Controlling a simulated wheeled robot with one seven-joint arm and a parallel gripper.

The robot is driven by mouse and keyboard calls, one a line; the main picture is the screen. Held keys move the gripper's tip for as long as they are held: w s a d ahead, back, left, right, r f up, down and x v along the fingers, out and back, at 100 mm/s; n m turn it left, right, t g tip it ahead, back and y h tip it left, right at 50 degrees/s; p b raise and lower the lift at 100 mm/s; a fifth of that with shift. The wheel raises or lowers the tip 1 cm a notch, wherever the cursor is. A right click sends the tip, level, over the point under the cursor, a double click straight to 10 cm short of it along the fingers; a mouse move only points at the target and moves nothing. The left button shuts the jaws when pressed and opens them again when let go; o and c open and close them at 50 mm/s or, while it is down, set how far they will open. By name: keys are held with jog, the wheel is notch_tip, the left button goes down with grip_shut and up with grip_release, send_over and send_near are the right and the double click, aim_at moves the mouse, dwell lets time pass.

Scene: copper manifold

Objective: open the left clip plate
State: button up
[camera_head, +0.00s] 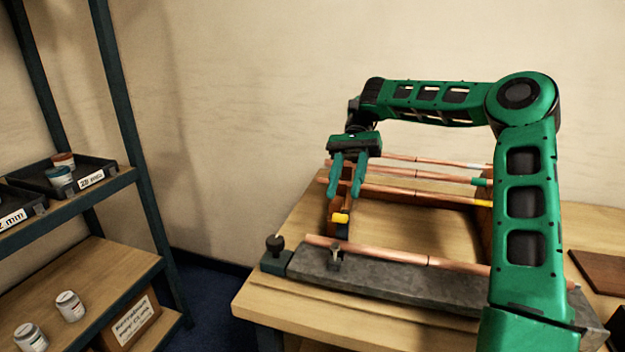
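The left clip plate appears to be part of the reddish-brown left holder (338,228), which has a yellow tab (341,218) on its near end. Whether the plate is open or shut is too small to tell. Several copper pipes (400,193) run from this holder to a brown support on the right. My gripper (345,197) points down over the left holder, above and behind the yellow tab. Its two green fingers are apart with nothing visible between them. The fingers hide part of the holder and pipes; contact cannot be told.
A grey bar (400,282) with a copper pipe (375,252), a small metal clamp (336,257) and a dark knob (275,244) lies along the front of the wooden bench (262,303). A shelf rack (120,185) with trays and jars stands at left. My arm covers the right side.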

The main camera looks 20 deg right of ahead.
jog(key=s+a+r, duration=0.5)
jog(key=a+r, duration=0.1)
jog(key=a, duration=0.3)
jog(key=shift+s+a+r, duration=0.2)
jog(key=shift+a, duration=0.1)
